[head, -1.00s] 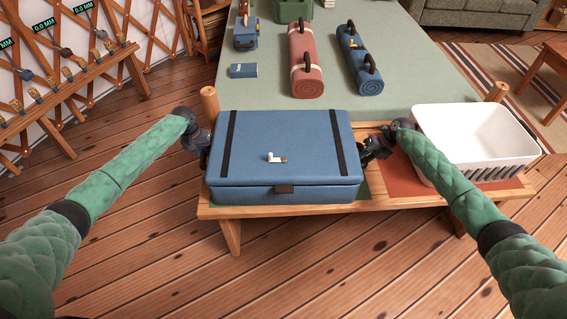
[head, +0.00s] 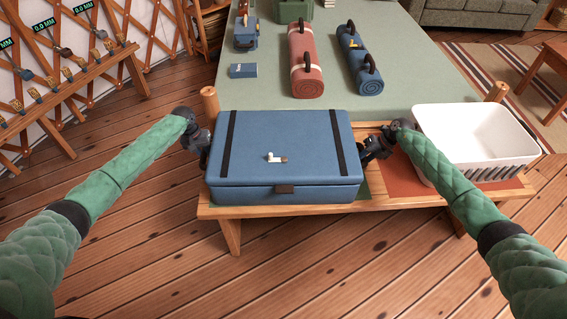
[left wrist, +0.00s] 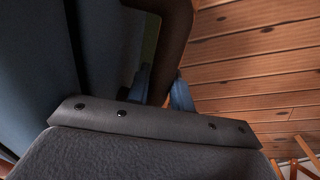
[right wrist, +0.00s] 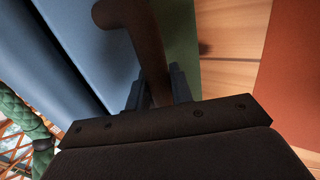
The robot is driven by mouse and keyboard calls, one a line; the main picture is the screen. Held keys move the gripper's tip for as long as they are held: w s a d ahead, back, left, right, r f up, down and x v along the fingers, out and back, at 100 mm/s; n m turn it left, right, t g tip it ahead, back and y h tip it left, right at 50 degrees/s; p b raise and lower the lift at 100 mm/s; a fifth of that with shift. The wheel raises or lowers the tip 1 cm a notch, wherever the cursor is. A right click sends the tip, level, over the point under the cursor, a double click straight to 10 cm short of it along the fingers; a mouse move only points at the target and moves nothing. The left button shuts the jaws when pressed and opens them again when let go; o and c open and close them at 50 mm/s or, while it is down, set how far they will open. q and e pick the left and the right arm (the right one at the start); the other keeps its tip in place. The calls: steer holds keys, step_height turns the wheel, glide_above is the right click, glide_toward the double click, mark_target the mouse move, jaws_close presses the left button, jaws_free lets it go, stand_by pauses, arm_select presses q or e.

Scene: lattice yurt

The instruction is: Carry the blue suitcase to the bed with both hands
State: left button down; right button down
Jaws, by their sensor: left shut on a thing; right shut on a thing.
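The blue suitcase (head: 285,150) lies flat and closed on the wooden bench (head: 420,200) at the foot of the bed (head: 420,85). It has two dark straps and a small white-and-brown mark on its lid. My left gripper (head: 204,150) is at its left side; in the left wrist view the gripper (left wrist: 160,95) is shut on a brown side handle (left wrist: 172,45). My right gripper (head: 368,150) is at its right side; in the right wrist view the gripper (right wrist: 158,90) is shut on the other brown handle (right wrist: 145,35).
A white basket (head: 475,140) stands on the bench to the right, close to my right gripper.

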steer(key=shift+d, duration=0.15)
arm_select(q)
steer(key=shift+w+r, duration=0.1)
steer(key=shift+r, duration=0.05)
arm_select(e)
steer(key=shift+w+r, duration=0.1)
arm_select(q)
steer(key=shift+r, duration=0.1)
arm_select(e)
steer(key=shift+r, duration=0.1)
